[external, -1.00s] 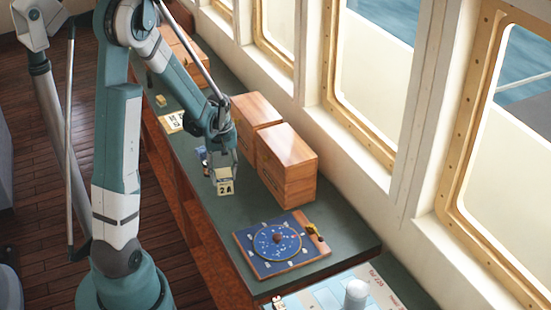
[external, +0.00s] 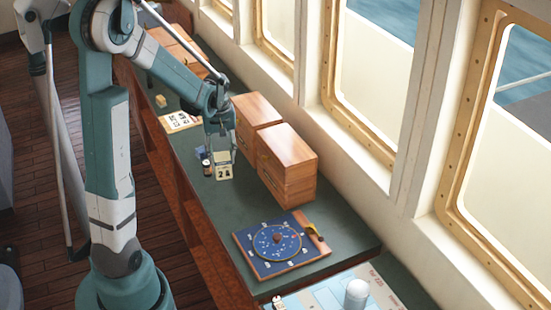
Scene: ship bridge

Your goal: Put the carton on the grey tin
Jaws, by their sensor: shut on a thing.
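My gripper (external: 220,148) points down above the green counter and is shut on a small cream box with dark figures on its face (external: 223,171), which I take as the carton. Part of the box is hidden by the fingers, and I cannot tell whether it touches the counter. A pale grey cylinder (external: 355,294) stands at the bottom right, far from my gripper; it may be the grey tin, but I cannot be sure.
A small dark bottle (external: 207,168) stands just left of the box. Wooden cabinets (external: 287,165) stand close on the right. A blue round-dial board (external: 273,246) lies nearer the front. A cream calendar-like card (external: 180,121) lies farther back. Counter between bottle and board is clear.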

